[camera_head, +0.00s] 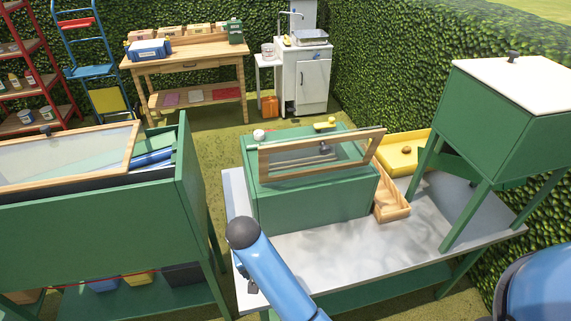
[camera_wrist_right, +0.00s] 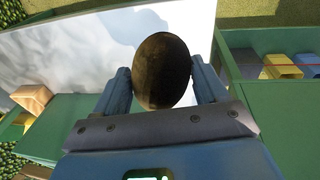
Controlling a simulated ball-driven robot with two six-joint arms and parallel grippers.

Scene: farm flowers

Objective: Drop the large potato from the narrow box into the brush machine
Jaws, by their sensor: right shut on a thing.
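In the right wrist view, my right gripper (camera_wrist_right: 160,80) is shut on a large dark brown potato (camera_wrist_right: 163,72), gripped between its two fingers. Another green machine (camera_head: 95,240) at left has a glass lid and blue rollers. I cannot tell which is the brush machine. My left gripper is not in view.
The grey table (camera_head: 335,250) is bare in front. A yellow tray (camera_head: 398,166) with a small brown lump lies behind the narrow box. A tall green cabinet (camera_head: 510,105) with a white lid stands at right. Bins sit under the left machine.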

